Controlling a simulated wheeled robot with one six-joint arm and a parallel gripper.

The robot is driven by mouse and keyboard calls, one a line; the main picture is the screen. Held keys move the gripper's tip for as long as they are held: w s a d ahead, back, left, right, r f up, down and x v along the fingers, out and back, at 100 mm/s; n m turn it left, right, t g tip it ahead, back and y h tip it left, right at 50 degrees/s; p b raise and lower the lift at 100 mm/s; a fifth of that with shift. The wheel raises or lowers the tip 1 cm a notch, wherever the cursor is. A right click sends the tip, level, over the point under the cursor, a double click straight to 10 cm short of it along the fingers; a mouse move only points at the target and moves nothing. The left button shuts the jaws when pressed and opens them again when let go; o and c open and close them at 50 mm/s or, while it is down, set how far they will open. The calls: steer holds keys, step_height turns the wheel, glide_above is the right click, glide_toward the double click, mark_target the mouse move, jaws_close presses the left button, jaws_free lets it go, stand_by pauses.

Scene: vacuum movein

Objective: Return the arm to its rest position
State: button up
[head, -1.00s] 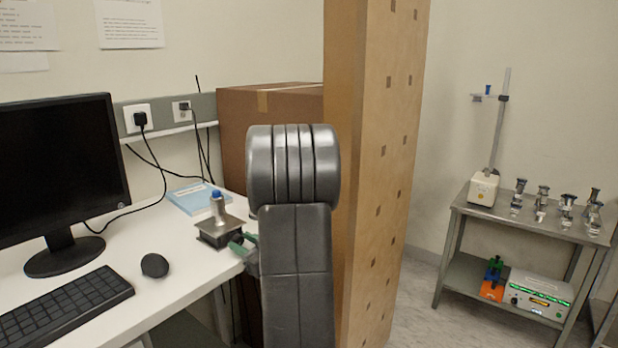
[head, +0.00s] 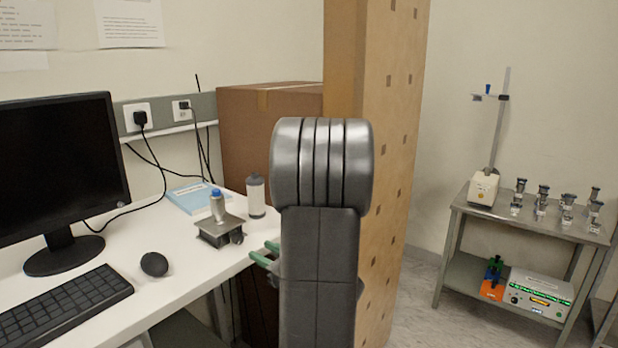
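My arm (head: 320,250) stands upright in the middle of the head view, its rounded grey joint at the top. My gripper (head: 266,254) shows only as two green fingertips at the left side of the arm, by the desk's right edge. The fingertips are apart with nothing seen between them, and the rest of the gripper is hidden behind the arm.
The white desk (head: 150,215) holds a small metal device (head: 220,230), a grey-and-white canister (head: 256,197), a mouse (head: 154,264), keyboard (head: 65,305) and monitor (head: 55,170). A tall wooden panel (head: 385,150) stands close behind my arm. A metal cart (head: 530,222) is at right.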

glide_toward(241, 239)
steer(key=p+x, duration=0.1)
steer(key=x, duration=0.7)
steer(key=shift+a+r, duration=0.1)
steer(key=shift+a, duration=0.35)
steer(key=shift+d+r+m+p, duration=0.2)
steer(key=shift+m+p, duration=0.4)
steer(key=shift+p, duration=0.4)
steer(key=m+p, duration=0.3)
steer(key=p, duration=0.2)
steer(key=shift+f, duration=0.1)
steer(key=shift+s+d+f+m, duration=0.1)
steer(key=shift+d+f+m, duration=0.1)
steer(key=shift+d+m, duration=0.1)
steer(key=b+v, duration=0.2)
steer(key=v, duration=1.1)
steer(key=shift+s, duration=0.1)
steer(key=shift+s+r, duration=0.1)
